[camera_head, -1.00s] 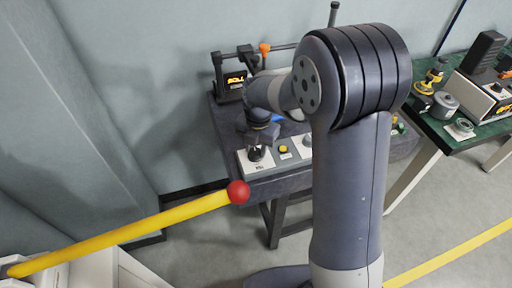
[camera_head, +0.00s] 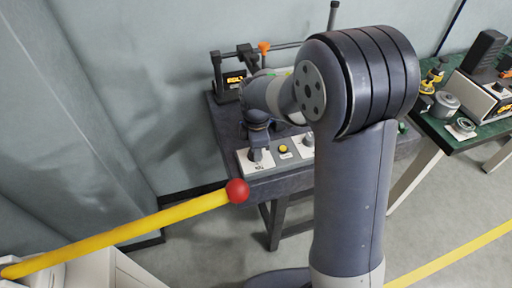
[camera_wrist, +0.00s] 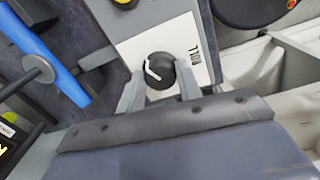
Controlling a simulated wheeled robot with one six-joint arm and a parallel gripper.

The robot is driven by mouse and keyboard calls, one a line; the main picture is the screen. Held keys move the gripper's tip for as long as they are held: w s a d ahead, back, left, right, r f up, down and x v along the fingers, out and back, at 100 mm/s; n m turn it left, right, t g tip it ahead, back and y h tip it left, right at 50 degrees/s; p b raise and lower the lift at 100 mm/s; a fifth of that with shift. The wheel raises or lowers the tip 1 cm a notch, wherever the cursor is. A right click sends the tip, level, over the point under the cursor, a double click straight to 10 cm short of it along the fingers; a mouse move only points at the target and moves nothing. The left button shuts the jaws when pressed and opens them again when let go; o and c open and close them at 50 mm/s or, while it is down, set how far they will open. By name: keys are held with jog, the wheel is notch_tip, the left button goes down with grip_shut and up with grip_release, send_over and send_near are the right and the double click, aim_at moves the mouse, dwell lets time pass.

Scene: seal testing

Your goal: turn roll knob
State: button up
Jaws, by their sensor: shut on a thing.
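The roll knob (camera_wrist: 159,66) is black and round with a white pointer line, on a white plate (camera_wrist: 204,77) lettered "ROLL" in the wrist view. My gripper (camera_wrist: 159,80) has one grey finger on each side of the knob and is shut on it. In the head view my gripper (camera_head: 257,154) points down at the left end of the control panel (camera_head: 273,170). There the knob is mostly hidden by the fingers.
A yellow button (camera_head: 283,148) and another knob (camera_head: 308,140) sit to the right on the panel. A black unit (camera_head: 232,86) stands behind. A yellow bar with a red ball (camera_head: 237,191) reaches in front of the table. A green-topped table (camera_head: 437,132) stands at right.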

jog(key=m, duration=1.2)
jog(key=shift+s+a+m, duration=0.1)
jog(key=shift+m, duration=0.3)
jog(key=m, duration=0.6)
jog(key=shift+a+g+h, duration=0.1)
jog(key=shift+g+h, duration=0.2)
jog(key=m, duration=0.5)
jog(key=shift+m, duration=0.4)
jog(key=shift+r, duration=0.1)
jog(key=o, duration=1)
jog(key=shift+c, duration=0.2)
notch_tip(320, 180, up, 11)
jog(key=shift+a, duration=0.3)
